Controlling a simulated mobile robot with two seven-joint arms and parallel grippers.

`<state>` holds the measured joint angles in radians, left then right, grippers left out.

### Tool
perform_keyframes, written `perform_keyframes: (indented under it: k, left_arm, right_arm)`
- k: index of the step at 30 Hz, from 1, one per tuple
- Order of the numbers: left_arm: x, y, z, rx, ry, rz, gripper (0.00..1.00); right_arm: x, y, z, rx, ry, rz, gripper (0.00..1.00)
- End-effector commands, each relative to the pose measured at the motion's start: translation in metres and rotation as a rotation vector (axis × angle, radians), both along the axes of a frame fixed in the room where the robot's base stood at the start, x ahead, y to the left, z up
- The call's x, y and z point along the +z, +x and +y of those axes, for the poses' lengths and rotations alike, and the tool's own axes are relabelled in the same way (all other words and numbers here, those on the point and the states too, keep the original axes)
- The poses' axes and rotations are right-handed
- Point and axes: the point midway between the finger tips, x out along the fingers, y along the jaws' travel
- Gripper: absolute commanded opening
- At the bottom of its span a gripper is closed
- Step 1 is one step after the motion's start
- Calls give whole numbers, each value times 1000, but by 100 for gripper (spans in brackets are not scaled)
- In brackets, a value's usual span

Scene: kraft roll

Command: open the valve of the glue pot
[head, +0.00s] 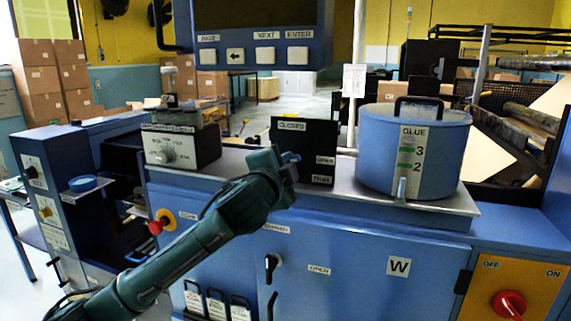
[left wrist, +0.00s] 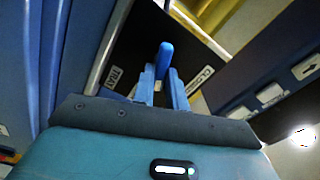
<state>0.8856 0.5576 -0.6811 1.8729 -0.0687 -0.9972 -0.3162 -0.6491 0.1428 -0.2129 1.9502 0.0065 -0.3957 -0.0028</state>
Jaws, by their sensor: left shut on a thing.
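The blue glue pot (head: 375,155) stands on the cabinet top at the right, with a black handle on its lid and a GLUE scale on its front. Left of it stands a black valve plate (head: 318,138) with the labels CLOSED at the top, OPEN at the right and TRAY below. My left gripper (head: 289,157) is in front of this plate. In the left wrist view its blue fingers (left wrist: 164,84) are shut on a blue valve lever (left wrist: 165,54). The head view hides most of the lever, so its exact angle is unclear. My right gripper is not in view.
A control panel (head: 250,52) with several buttons hangs above the plate. A box with a dial (head: 180,148) stands left of the gripper.

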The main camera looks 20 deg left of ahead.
Motion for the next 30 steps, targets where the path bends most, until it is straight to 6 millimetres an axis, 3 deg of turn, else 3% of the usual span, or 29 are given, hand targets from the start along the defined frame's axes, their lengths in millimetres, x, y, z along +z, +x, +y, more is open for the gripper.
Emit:
perform_keyframes:
  k: [12, 30]
  left_arm:
    - [-2, 0, 0, 0, 293, -9, 0]
    - [-3, 0, 0, 0, 390, -12, 0]
  right_arm:
    - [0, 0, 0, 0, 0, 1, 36]
    - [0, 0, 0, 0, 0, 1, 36]
